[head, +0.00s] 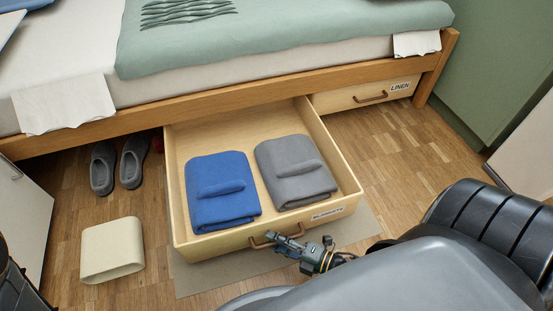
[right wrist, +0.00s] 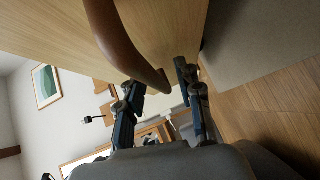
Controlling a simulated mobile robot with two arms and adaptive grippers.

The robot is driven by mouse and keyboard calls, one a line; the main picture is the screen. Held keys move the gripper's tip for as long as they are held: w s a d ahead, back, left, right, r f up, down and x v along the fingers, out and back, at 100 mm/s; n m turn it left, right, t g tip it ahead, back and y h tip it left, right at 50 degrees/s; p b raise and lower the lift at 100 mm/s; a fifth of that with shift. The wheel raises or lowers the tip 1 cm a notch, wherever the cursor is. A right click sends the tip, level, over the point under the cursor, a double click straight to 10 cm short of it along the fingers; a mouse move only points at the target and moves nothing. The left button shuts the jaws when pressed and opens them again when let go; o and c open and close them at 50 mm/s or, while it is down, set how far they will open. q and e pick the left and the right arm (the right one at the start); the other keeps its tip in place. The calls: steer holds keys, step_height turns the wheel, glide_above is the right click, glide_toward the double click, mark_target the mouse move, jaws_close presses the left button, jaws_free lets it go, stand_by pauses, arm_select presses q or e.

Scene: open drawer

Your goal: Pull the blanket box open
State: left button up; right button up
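The blanket box (head: 352,180) is a light wood drawer pulled well out from under the bed. Its front has a label that seems to read BLANKETS and a brown bar handle (head: 258,244). A folded blue blanket (head: 220,200) and a folded grey blanket (head: 296,180) lie in it. My right gripper (head: 284,244) is at the handle. In the right wrist view, its fingers (right wrist: 160,88) are apart, with one end of the brown handle (right wrist: 122,42) between them and a gap beside the right finger. My left gripper is not in view.
A second drawer labelled LINEN (head: 345,98) sits closed under the bed (head: 240,90). Grey slippers (head: 133,160) and a cream block-like item (head: 112,249) are on the floor left of the box. A grey mat (head: 345,232) lies under it. A white cabinet (head: 22,215) stands far left.

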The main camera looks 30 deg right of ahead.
steer(key=v, duration=1.2)
stand_by(0.5)
